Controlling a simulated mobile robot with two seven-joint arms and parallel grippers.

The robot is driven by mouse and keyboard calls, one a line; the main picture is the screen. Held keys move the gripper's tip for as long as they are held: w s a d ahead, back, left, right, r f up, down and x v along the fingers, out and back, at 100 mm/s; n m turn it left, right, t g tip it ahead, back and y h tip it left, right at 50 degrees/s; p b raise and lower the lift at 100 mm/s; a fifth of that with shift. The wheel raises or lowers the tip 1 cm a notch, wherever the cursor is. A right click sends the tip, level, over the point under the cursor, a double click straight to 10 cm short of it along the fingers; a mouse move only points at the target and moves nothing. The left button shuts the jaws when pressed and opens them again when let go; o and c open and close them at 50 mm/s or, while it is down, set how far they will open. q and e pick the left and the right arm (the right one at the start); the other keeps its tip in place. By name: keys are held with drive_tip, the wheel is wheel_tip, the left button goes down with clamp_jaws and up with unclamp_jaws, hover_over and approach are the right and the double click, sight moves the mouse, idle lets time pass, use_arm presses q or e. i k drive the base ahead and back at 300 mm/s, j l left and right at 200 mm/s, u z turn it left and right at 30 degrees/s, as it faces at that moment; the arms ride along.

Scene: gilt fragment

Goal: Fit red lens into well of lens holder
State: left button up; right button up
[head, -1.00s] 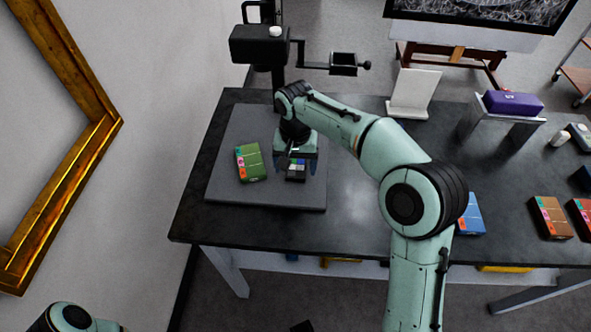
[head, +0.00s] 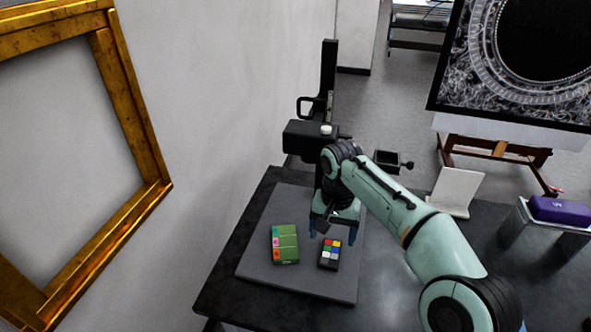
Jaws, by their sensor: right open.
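I cannot make out a red lens in the head view. A small black square frame with a knob (head: 390,162) stands out to the right of the black column stand; it may be the lens holder, but its well is too small to tell. My right gripper (head: 334,235) points down over the grey board, open, with its blue fingertips apart. A small black colour chart with bright squares (head: 329,254) lies below and between the fingertips, and nothing shows held. My left gripper is not in view.
A green box with coloured labels (head: 285,244) lies left of the chart on the grey board (head: 300,284). The black stand (head: 328,90) rises behind. A white angled panel (head: 455,190) and a purple case (head: 560,210) on a metal riser stand to the right.

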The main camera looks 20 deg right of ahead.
sight(389, 161)
drive_tip(key=k, duration=1)
